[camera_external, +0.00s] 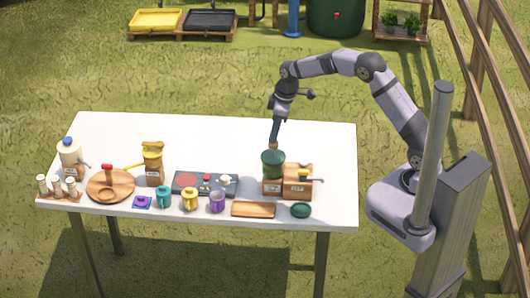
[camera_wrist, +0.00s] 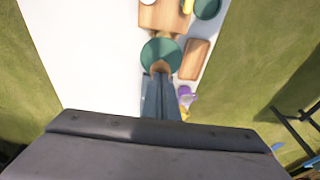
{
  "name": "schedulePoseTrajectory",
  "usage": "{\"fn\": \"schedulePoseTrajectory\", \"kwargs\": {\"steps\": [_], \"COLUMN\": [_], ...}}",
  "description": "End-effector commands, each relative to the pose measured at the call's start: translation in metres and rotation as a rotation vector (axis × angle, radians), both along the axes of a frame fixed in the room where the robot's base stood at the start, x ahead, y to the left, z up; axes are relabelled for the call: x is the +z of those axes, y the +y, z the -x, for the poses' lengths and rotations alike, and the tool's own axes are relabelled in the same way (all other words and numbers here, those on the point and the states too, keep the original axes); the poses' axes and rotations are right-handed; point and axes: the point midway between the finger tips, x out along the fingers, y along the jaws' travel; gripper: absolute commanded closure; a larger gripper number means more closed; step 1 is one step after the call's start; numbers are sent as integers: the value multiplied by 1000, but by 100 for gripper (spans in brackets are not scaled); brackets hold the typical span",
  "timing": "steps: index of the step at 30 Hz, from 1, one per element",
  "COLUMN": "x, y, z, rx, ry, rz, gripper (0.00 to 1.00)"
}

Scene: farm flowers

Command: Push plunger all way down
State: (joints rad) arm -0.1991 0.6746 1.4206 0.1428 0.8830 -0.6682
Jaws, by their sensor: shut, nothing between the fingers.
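The plunger's brown wooden knob (camera_external: 273,147) shows just above the pot's lid. My gripper (camera_external: 274,142) points straight down right over the knob, with fingers shut and empty. I cannot tell whether the fingertips touch the knob. In the wrist view, the shut fingers (camera_wrist: 161,80) reach the brown knob (camera_wrist: 160,67), which lies over the round green lid (camera_wrist: 158,50). The fingers hide part of the knob, and the plunger's rod is not visible.
Wooden boxes (camera_external: 299,184) stand beside the pot. In front lie a wooden board (camera_external: 253,209) and a green lid (camera_external: 301,210). The table's back half (camera_external: 200,135) is clear.

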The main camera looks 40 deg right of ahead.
Motion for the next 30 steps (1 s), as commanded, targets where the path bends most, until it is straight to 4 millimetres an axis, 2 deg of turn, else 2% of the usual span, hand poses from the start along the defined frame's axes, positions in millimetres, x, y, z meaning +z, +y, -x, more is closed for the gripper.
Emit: {"fn": "schedulePoseTrajectory", "kwargs": {"steps": [27,30], "x": [-32,-31], "y": [0,0], "z": [1,1], "rx": [1,1], "ry": [5,5], "rz": [1,1], "gripper": [100,100]}}
